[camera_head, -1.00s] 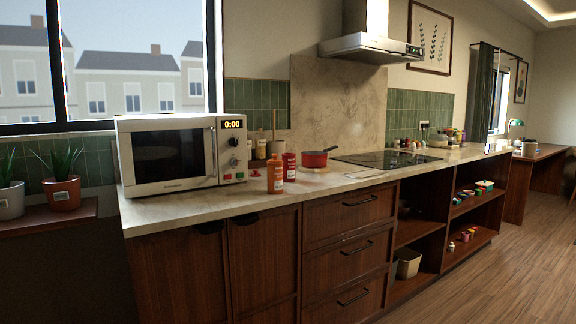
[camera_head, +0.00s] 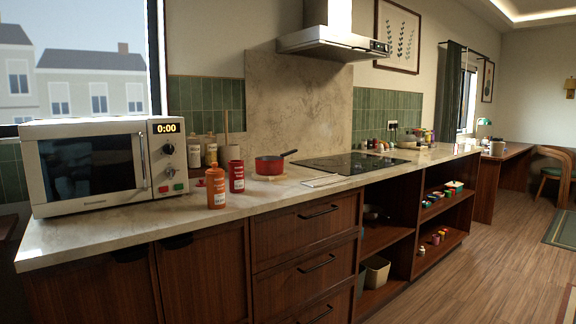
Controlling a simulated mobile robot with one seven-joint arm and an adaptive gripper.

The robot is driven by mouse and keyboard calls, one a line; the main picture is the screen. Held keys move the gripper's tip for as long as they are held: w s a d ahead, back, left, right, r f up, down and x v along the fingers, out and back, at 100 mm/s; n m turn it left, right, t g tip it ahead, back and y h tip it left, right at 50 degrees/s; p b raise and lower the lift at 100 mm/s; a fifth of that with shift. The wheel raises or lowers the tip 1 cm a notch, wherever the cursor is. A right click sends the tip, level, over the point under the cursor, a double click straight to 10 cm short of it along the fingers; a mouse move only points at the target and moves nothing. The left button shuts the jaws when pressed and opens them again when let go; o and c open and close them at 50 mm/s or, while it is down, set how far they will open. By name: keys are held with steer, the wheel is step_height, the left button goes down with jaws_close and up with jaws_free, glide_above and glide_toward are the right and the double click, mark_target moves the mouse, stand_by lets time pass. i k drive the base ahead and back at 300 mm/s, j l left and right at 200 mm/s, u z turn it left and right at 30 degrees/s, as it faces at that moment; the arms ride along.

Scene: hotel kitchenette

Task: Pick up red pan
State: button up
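The red pan (camera_head: 269,166) sits on the countertop (camera_head: 116,221), left of the black cooktop, with its dark handle pointing up and to the right. It appears to rest on a small light-brown board or trivet. An orange bottle (camera_head: 216,189) and a dark red container (camera_head: 236,177) stand to the left of the pan and nearer the counter's front edge. My gripper is not in view.
A white microwave (camera_head: 98,166) stands on the left. The black cooktop (camera_head: 348,164) lies right of the pan, under a range hood (camera_head: 332,43). Bottles (camera_head: 211,150) stand by the tiles. Open shelves (camera_head: 386,236) hold small items. Wooden floor (camera_head: 489,250) at right is clear.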

mark_target(269, 166)
steer(key=i+l, duration=0.25)
steer(key=i, duration=0.15)
steer(key=i+l+z, duration=0.1)
steer(key=i+l, duration=0.4)
steer(key=i, duration=0.25)
steer(key=i+l+z, duration=0.1)
steer(key=i, duration=0.6)
steer(key=i+l+z, duration=0.1)
steer(key=i, duration=0.6)
steer(key=i+j, duration=0.1)
steer(key=i, duration=0.15)
